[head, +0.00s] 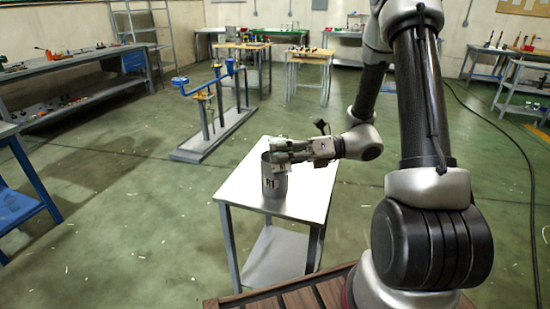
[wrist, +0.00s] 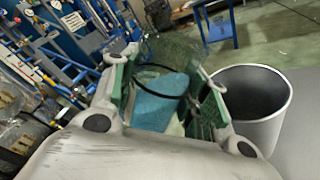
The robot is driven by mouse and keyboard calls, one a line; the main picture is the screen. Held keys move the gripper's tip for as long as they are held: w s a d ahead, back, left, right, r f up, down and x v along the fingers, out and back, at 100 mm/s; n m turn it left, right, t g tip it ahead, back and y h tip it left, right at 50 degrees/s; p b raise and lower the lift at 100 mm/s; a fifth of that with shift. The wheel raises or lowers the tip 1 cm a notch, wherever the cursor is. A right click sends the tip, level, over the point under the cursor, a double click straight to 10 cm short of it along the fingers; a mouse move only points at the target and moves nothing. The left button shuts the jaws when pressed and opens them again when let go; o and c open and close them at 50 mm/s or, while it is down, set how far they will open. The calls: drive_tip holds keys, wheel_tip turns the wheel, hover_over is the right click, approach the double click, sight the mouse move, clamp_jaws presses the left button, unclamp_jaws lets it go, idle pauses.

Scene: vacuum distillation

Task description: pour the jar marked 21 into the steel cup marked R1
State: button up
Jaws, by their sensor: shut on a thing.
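The steel cup marked R1 (head: 274,186) stands upright on a small white-topped table. In the wrist view the cup (wrist: 254,100) is at the right, its mouth open and its inside dark, with no contents visible. My gripper (head: 282,153) is at the cup's rim height, close by it in the head view. In the wrist view my gripper (wrist: 168,95) is shut on a clear jar (wrist: 160,100) with light-blue contents and a dark ring around it. The jar is beside the cup. Its number is not visible, and the head view hardly shows it.
The white table top (head: 308,190) is otherwise clear to the right of the cup. A blue-and-yellow pipe stand (head: 212,105) is on the floor behind. Workbenches line the walls. A brown slatted surface (head: 300,297) is at the near edge.

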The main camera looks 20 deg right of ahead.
drive_tip(key=shift+f+m, duration=0.45)
drive_tip(key=shift+m, duration=0.55)
idle(0.4)
drive_tip(key=shift+r+m+g+p, duration=0.35)
drive_tip(key=shift+r+m, duration=0.45)
drive_tip(key=shift+m, duration=0.7)
idle(1.3)
drive_tip(key=shift+w+r+m+g, duration=0.25)
drive_tip(key=shift+w+r+m, duration=0.1)
drive_tip(key=shift+w+m, duration=0.35)
idle(1.3)
drive_tip(key=shift+w+d+f+m+p, duration=0.15)
drive_tip(key=shift+f+m+p, duration=0.2)
drive_tip(key=shift+m+p, duration=0.35)
idle(1.1)
